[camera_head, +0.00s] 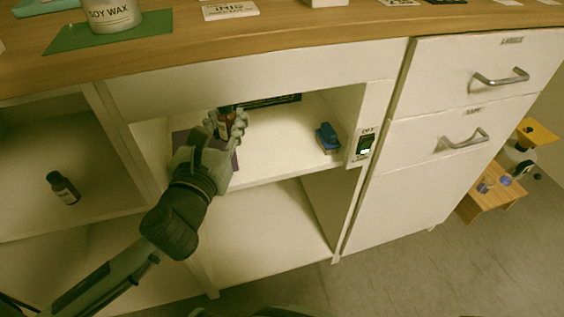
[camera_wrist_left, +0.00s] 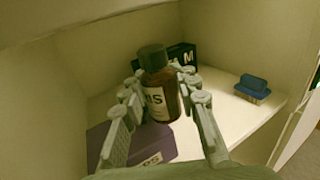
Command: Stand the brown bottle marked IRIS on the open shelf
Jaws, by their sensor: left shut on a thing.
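My left gripper (camera_head: 227,124) reaches into the lit open shelf (camera_head: 280,155) under the counter. It is shut on a brown bottle (camera_head: 222,119) with a black cap and a pale label. In the left wrist view the bottle (camera_wrist_left: 157,98) stands roughly upright between the fingers. The visible end of its label reads "IS"; the rest is hidden by a finger. I cannot tell whether its base touches the shelf. A purple flat item (camera_wrist_left: 120,148) with partly hidden lettering lies on the shelf beneath and beside the hand. My right gripper is not in view.
A black lettered box (camera_wrist_left: 183,55) stands behind the bottle. A blue block-like item (camera_head: 327,138) is at the shelf's right, near a switch (camera_head: 365,144). The shelf between hand and blue item is clear.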

